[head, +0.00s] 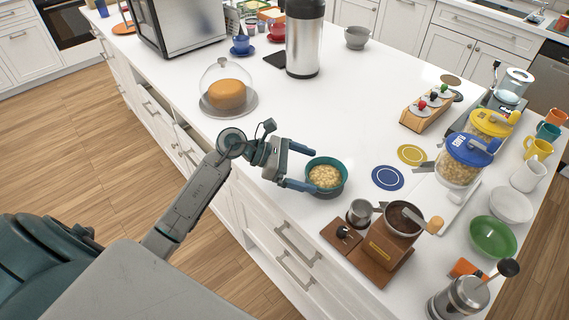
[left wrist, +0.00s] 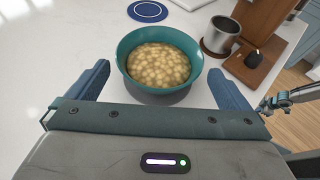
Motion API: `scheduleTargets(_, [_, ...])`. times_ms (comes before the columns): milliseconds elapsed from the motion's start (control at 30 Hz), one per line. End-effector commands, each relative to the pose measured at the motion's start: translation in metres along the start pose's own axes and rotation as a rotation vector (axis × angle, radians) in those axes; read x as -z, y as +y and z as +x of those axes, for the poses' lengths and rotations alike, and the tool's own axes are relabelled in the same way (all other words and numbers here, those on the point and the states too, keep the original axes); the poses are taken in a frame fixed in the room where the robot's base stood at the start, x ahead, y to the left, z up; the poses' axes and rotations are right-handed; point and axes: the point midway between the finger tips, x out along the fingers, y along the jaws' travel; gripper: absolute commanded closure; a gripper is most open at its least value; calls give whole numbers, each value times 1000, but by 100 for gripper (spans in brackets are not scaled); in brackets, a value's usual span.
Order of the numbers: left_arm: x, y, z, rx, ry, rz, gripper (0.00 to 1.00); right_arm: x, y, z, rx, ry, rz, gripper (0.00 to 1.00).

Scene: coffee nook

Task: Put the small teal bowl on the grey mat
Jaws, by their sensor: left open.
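The small teal bowl (head: 329,192) stands upright on the white counter near its front edge, filled with pale yellowish pieces. It also shows in the left wrist view (left wrist: 160,37). My left gripper (head: 313,170) is open, with one finger on each side of the bowl's near part. In the left wrist view the fingers (left wrist: 161,72) are apart from the bowl's wall, and nothing is held. A dark grey flat mat (head: 273,60) lies at the back beside the steel flask, partly hidden by it. Part of what looks like my right arm shows at the left wrist view's right edge; its jaws are unclear.
A blue coaster (head: 388,178) and a yellow coaster (head: 411,155) lie right of the bowl. A wooden grinder (head: 378,255) stands close in front right. A domed cake (head: 228,94) and steel flask (head: 303,45) stand farther back. The counter's middle is clear.

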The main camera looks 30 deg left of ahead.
Motion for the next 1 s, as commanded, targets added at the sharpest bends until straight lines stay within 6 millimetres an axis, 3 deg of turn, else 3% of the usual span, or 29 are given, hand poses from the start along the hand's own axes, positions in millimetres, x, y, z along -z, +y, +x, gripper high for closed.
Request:
scheduleTargets(200, [3,0,-32,-1,5,2,0,-2,-1,14,0,0,0,100])
scheduleTargets(433, [2,0,-55,0,3,1,0,-2,0,20,-1,0,0,100])
scheduleTargets(1000, [0,0,-63,0,-1,-1,0,-3,3,22,-5,-1,-2,100])
